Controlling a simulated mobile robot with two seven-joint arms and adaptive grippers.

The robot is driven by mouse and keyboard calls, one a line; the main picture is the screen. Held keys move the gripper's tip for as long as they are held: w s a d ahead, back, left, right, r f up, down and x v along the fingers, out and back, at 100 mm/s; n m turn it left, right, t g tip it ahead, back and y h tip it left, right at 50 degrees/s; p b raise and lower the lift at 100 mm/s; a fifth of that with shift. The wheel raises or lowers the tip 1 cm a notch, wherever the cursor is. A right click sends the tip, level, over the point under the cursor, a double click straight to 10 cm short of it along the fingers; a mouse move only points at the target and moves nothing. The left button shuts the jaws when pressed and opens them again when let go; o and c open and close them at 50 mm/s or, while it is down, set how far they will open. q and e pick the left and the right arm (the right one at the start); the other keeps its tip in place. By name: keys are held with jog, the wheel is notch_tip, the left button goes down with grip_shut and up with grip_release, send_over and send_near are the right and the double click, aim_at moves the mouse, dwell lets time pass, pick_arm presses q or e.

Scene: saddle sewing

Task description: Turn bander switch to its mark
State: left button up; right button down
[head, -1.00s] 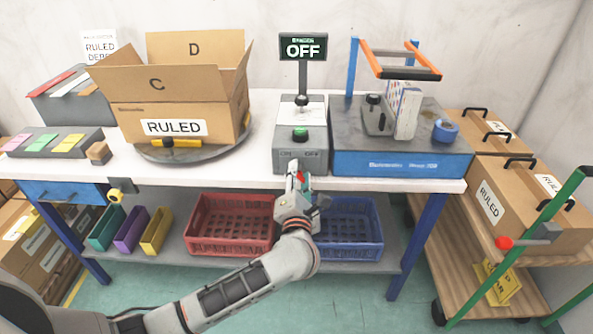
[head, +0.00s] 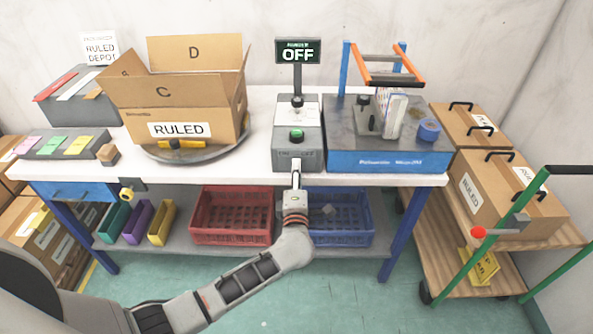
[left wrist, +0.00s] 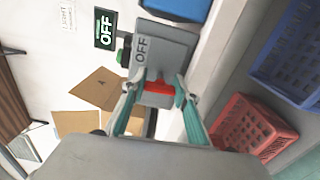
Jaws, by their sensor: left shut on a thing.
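The bander's grey control box (head: 297,158) stands on the white table, with a green button (head: 296,135) on top. Its sign (head: 298,51) reads OFF. In the left wrist view the red switch (left wrist: 160,87) sits on the box's grey front face, near the printed word OFF (left wrist: 142,50). My left gripper (left wrist: 157,90) has a finger on each side of the switch and is shut on it. My right gripper is not in view.
An open carton (head: 180,101) marked RULED stands left of the box on a turntable. A blue-fronted machine (head: 388,161) stands right. Red (head: 231,222) and blue (head: 341,222) crates sit on the shelf below. A cart with cartons (head: 482,201) is at right.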

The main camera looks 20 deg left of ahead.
pick_arm(q)
jog(key=shift+f, duration=0.1)
dwell(0.3)
jog(key=o, duration=1.1)
jog(key=v, duration=0.8)
jog(key=shift+s+d, duration=0.1)
